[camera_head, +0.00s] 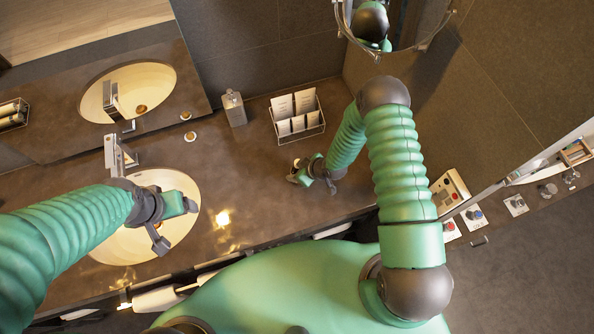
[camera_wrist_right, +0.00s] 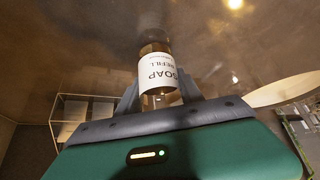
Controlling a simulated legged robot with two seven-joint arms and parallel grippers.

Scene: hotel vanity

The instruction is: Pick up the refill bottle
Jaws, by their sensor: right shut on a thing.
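The refill bottle (camera_wrist_right: 154,45) shows in the right wrist view as a small amber bottle with a white label reading "SOAP REFILL". My right gripper (camera_wrist_right: 160,92) is shut on it, one dark finger on each side of the label. In the head view my right gripper (camera_head: 298,178) is low over the dark counter, right of the basin; the bottle is mostly hidden there. I cannot tell whether it touches the counter. My left gripper (camera_head: 176,222) is above the sink basin, away from the bottle; its jaw opening is unclear.
A grey dispenser bottle (camera_head: 235,110) and a wire rack (camera_head: 299,133) with white cards stand at the back of the counter (camera_head: 240,180). The sink basin (camera_head: 186,232) and faucet (camera_head: 113,152) are at left. A round mirror hangs above. Counter between basin and right gripper is clear.

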